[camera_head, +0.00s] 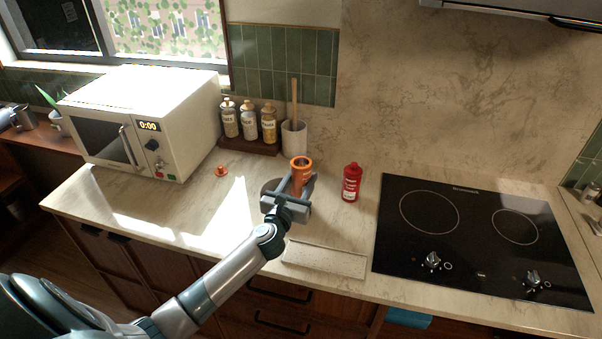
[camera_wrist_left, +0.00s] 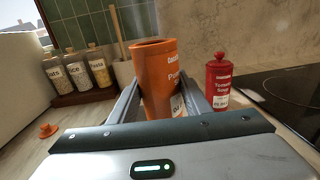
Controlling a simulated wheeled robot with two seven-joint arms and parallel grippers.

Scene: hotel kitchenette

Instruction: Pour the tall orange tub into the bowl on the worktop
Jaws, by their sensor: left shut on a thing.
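The tall orange tub (camera_head: 301,166) is over the worktop, its open top facing up, and stands close to upright. It also shows in the left wrist view (camera_wrist_left: 154,70), between my fingers. My left gripper (camera_head: 295,188) is shut on it. I cannot tell whether its base touches anything. A grey rounded edge (camera_head: 268,186), which looks like the bowl, shows just left of the gripper. Most of it is hidden behind the gripper and tub.
An orange lid (camera_head: 221,170) lies on the worktop to the left. A red soup bottle (camera_head: 351,182) stands close right of the tub. Behind are labelled jars (camera_head: 248,122) and a utensil pot (camera_head: 294,139). A microwave (camera_head: 146,118) is left, a black hob (camera_head: 477,238) right.

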